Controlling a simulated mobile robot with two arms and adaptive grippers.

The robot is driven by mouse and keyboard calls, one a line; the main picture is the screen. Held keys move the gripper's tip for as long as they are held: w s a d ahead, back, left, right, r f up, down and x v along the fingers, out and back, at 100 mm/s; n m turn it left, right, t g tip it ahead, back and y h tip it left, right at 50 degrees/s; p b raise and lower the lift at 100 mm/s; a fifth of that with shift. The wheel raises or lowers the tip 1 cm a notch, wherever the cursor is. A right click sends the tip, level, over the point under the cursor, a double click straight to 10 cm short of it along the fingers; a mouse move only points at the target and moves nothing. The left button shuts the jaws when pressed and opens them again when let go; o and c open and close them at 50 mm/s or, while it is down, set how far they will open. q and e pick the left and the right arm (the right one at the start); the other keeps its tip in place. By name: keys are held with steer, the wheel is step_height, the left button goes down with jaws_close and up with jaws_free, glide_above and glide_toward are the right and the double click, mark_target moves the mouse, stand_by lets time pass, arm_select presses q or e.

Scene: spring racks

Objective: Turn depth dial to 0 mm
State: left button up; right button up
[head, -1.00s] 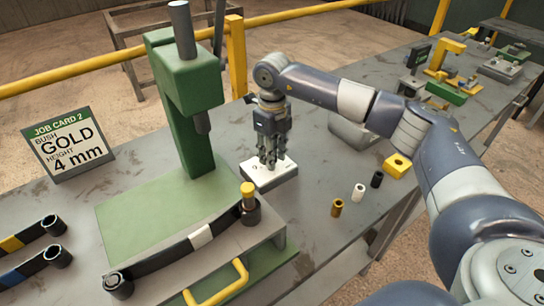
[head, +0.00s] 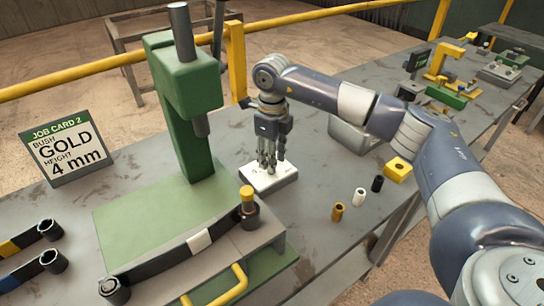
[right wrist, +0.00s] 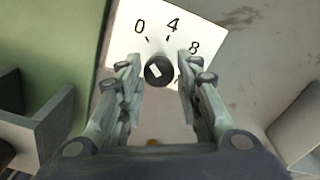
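The depth dial is a black knob (right wrist: 160,70) with a white mark, on a white plate (right wrist: 125,35) printed 0, 4 and 8. Its white mark slants toward the upper left, roughly toward the 0 side. In the head view the plate (head: 284,182) lies on the bench beside the green press, and the fingers hide the knob. My right gripper (head: 271,166) points down over the plate. In the right wrist view its fingers (right wrist: 158,72) stand on both sides of the knob, with a gap visible each side. My left gripper is out of view.
The green press (head: 185,80) stands left of the dial. A job card (head: 67,146) reads GOLD, 4 mm. Gold (head: 338,212), white (head: 358,197) and black (head: 377,184) bushes stand to the right, near a yellow block (head: 398,169). A long dark arm (head: 165,262) lies in front.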

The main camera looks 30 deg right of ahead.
steer(key=shift+o, duration=0.6)
steer(key=shift+r, duration=0.1)
step_height(320, 180, up, 12)
stand_by(0.4)
